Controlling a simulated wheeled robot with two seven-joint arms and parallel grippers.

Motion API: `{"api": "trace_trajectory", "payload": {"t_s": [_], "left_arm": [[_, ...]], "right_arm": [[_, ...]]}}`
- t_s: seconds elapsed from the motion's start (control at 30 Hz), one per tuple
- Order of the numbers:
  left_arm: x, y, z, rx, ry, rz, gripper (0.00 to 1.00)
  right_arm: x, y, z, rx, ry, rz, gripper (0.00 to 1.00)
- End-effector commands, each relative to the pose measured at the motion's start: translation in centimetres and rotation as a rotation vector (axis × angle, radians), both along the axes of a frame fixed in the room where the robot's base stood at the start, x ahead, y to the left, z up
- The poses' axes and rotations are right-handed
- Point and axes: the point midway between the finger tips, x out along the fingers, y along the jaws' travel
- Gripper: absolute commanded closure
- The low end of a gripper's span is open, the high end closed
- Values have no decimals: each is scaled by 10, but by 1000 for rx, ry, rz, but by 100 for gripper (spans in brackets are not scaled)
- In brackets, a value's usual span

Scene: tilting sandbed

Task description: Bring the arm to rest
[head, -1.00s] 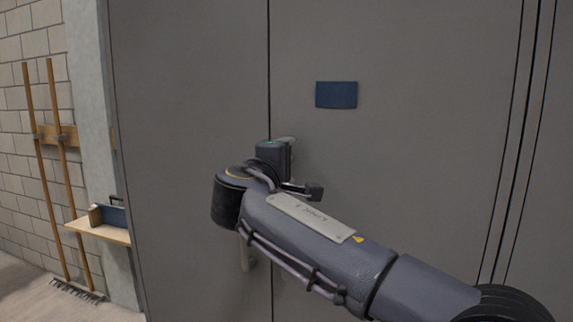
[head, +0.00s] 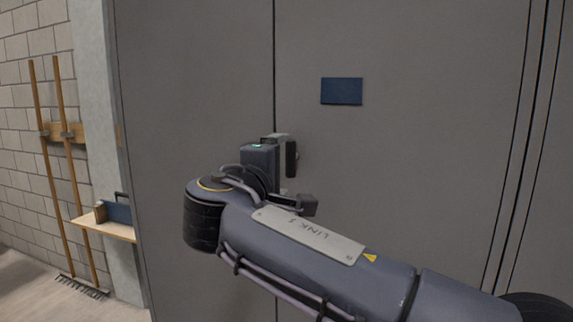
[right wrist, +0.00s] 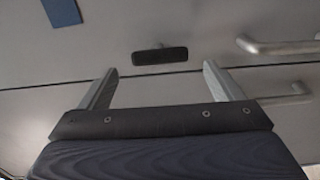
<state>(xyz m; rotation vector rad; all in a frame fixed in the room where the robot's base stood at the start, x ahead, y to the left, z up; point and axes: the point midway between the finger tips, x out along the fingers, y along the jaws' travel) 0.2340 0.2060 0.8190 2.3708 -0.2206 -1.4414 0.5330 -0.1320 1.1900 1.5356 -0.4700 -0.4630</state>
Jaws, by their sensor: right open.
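My right arm reaches in from the lower right of the head view, bent at a dark joint. My right gripper (head: 284,165) is in front of a tall grey door (head: 420,190), near the seam between two door panels. In the right wrist view, its two pale fingers (right wrist: 158,80) stand wide apart with nothing between them. A small dark fitting (right wrist: 160,55) on the door shows beyond the fingertips; it also shows in the head view (head: 291,158). The gap from fingers to door is hard to judge. My left gripper is not in view.
A silver bar handle (right wrist: 280,46) and a second bar (right wrist: 285,95) are on the doors beside the gripper. A blue plate (head: 341,91) is on the right door. At left are a wooden shelf (head: 105,230) and long-handled tools (head: 66,170) against a block wall.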

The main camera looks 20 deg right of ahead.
Motion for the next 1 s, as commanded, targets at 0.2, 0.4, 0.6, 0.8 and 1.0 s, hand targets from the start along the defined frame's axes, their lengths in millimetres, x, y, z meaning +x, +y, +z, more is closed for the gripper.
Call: {"api": "trace_trajectory", "payload": {"t_s": [0.2,0.4,0.6,0.8,1.0], "left_arm": [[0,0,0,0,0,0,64],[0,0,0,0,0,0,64],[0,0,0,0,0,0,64],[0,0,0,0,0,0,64],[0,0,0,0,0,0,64]], "right_arm": [[-8,5,0,0,0,0,13],[-7,5,0,1,1,-1,13],[-9,-34,-35,100,99,-9,13],[-53,-116,-143,452,349,-39,13],[-149,-147,-254,946,525,-116,13]]}}
